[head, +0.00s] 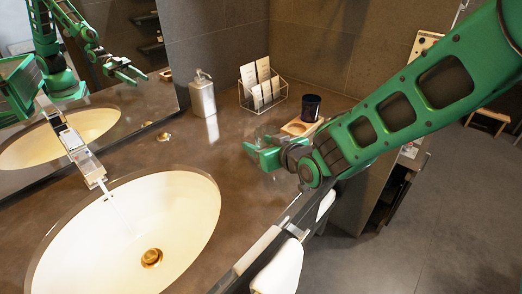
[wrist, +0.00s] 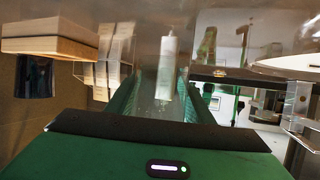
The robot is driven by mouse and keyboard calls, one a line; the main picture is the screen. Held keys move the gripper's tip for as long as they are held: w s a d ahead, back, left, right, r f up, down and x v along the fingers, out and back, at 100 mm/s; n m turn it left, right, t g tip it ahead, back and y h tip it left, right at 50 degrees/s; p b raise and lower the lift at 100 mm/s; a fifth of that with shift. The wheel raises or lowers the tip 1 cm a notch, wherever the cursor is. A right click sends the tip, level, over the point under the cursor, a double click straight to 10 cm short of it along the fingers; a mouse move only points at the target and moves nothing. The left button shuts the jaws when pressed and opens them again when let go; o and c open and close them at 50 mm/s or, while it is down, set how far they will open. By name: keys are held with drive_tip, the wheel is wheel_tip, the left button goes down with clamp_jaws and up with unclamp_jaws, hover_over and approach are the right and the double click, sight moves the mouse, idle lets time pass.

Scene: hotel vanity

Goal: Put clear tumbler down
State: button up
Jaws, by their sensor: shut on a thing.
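My gripper (head: 262,152) reaches over the dark counter from the right, near the front edge. It is shut on a clear tumbler (head: 266,134), which is hard to make out against the counter. In the wrist view the transparent tumbler (wrist: 165,85) is between the two green fingers of my gripper (wrist: 160,100). I cannot tell whether its base touches the counter. My gripper hides part of it in the head view.
A wooden tray (head: 296,128) and a dark cup (head: 311,107) stand just beyond my gripper. A wire rack with cards (head: 262,86) and a metal soap dispenser (head: 202,95) stand at the back. The basin (head: 130,235) is at left. Bare counter (head: 225,160) lies between.

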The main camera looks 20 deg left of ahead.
drive_tip(key=shift+f, duration=1.15)
drive_tip(key=shift+f, duration=0.1)
drive_tip(key=o, duration=1.4)
drive_tip(key=shift+s+d, duration=0.1)
drive_tip(key=v, duration=1.1)
drive_tip(key=shift+s+d+r, duration=0.15)
drive_tip(key=shift+d+r, duration=0.1)
drive_tip(key=shift+r, duration=0.1)
